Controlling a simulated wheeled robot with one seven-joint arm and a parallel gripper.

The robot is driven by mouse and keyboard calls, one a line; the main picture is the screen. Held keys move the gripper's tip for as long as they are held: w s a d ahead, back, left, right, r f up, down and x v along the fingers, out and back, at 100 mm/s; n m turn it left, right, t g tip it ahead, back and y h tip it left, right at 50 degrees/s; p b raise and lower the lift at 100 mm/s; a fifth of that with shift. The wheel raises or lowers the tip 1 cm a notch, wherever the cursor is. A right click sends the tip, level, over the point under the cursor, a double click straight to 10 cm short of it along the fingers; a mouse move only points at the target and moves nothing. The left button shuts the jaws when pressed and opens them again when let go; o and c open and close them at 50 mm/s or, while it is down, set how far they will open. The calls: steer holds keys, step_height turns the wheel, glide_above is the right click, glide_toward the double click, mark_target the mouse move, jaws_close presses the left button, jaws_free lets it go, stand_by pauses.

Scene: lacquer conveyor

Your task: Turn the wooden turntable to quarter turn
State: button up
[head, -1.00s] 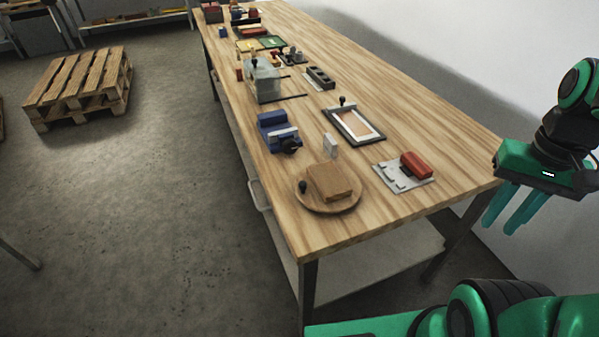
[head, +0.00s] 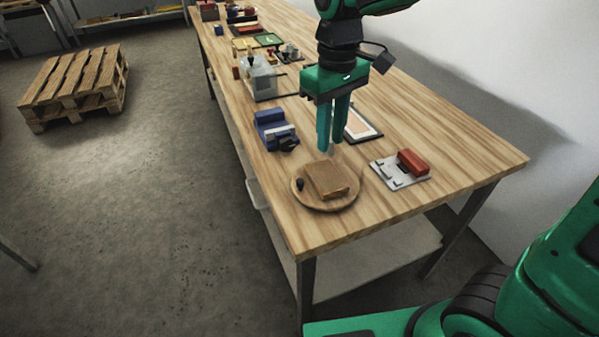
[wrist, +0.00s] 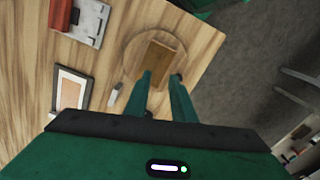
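The wooden turntable (head: 318,207) is a round board near the table's front corner. A rectangular wooden block (head: 327,179) sits on it, and a dark knob (head: 299,183) stands at its left edge. My gripper (head: 331,150) points down above the turntable's far side, apparently not touching it. In the wrist view, the turntable (wrist: 133,52) and block (wrist: 151,65) lie beyond my fingertips (wrist: 161,75), which are apart with nothing between them. A dark spot at the right fingertip may be the knob; it is partly hidden.
A blue vise (head: 273,130) stands behind the turntable. A grey plate with a red block (head: 413,162) lies to its right. A framed panel (head: 364,124) is partly behind my gripper. A small light grey upright piece (wrist: 115,93) stands beside the turntable. The front right tabletop is clear.

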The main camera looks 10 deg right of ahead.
steer(key=n, duration=0.2)
glide_above(300, 180)
step_height(300, 180, down, 11)
steer(key=shift+c, duration=0.2)
jaws_close()
